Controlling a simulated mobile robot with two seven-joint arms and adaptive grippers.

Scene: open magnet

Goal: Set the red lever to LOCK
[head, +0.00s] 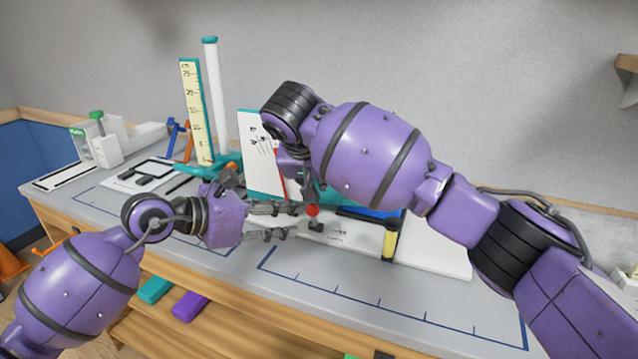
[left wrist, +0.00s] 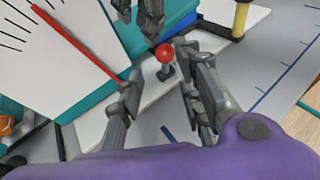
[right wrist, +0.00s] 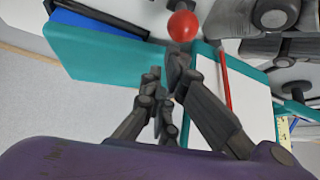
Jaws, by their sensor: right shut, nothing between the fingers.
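The red lever shows as a red ball knob (head: 313,211) on a short stem on the white base of the apparatus. In the left wrist view the ball (left wrist: 165,53) stands above its dark stem. My left gripper (head: 298,220) is open, its fingers reaching toward the ball from the left; in the left wrist view its fingertips (left wrist: 160,64) are on either side of the knob, contact unclear. My right gripper (right wrist: 168,72) is shut and empty close to the red ball (right wrist: 183,25); it also shows at the top of the left wrist view (left wrist: 146,18). The LOCK marking is not readable.
A white dial panel (head: 260,155) with a red needle (left wrist: 75,40) stands behind the grippers. A yellow post (head: 390,240) and blue bar are to the right. A ruler stand (head: 197,112) is at back left. The front bench strip (head: 380,295) is clear.

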